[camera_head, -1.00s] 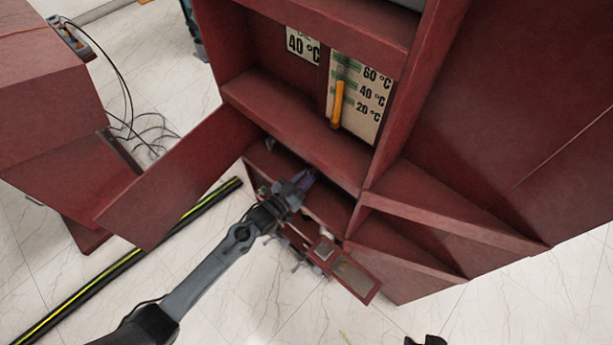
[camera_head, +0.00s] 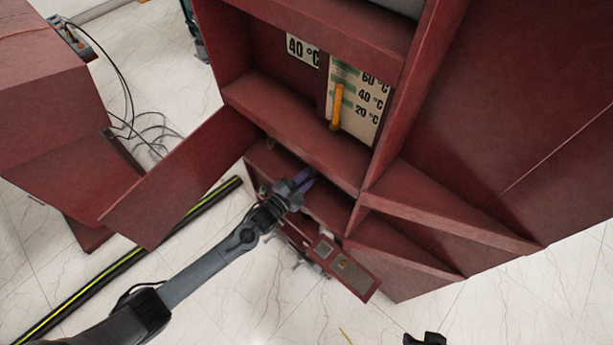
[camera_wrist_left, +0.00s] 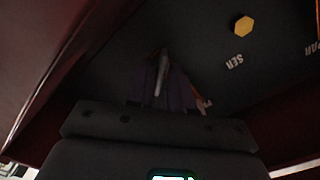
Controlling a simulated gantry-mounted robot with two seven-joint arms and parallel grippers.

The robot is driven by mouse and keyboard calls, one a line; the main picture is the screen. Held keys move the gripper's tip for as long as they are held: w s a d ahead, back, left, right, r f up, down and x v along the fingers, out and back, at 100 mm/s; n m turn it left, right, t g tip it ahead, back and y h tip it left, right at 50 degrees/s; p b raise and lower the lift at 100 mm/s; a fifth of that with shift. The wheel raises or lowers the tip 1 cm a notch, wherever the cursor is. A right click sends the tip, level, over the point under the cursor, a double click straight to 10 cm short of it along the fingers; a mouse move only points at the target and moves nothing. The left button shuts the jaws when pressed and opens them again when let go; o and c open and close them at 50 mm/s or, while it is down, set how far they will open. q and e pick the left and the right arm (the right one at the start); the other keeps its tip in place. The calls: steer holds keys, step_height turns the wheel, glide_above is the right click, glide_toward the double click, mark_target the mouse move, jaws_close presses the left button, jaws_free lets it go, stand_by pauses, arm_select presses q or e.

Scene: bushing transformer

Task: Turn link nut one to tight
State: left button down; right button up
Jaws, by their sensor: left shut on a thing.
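My left gripper (camera_head: 304,184) reaches into the lower opening of the red cabinet (camera_head: 292,109), under a shelf. In the left wrist view its purple-grey fingers (camera_wrist_left: 163,92) are closed against a dark panel (camera_wrist_left: 205,55). A slim pale grey part (camera_wrist_left: 162,72) shows between the fingertips. The fingers hide most of what they hold, seemingly link nut one. A small orange piece (camera_wrist_left: 204,102) shows beside the right finger. My right gripper (camera_head: 425,339) barely shows at the bottom edge of the head view.
A red door panel (camera_head: 180,185) stands open left of the opening. A small hinged box lid (camera_head: 342,267) hangs below it. An orange bar gauge (camera_head: 337,106) is above. A black and yellow strip (camera_head: 130,260) lies on the floor. Red walls close in around the gripper.

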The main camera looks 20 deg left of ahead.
arm_select(q)
steer(key=m, duration=0.4)
steer(key=shift+m, duration=0.3)
steer(key=shift+m+p, duration=0.35)
steer(key=shift+m, duration=1.15)
steer(key=c, duration=1.3)
jaws_free()
steer(key=shift+p+v, duration=1.1)
steer(key=shift+v, duration=4.3)
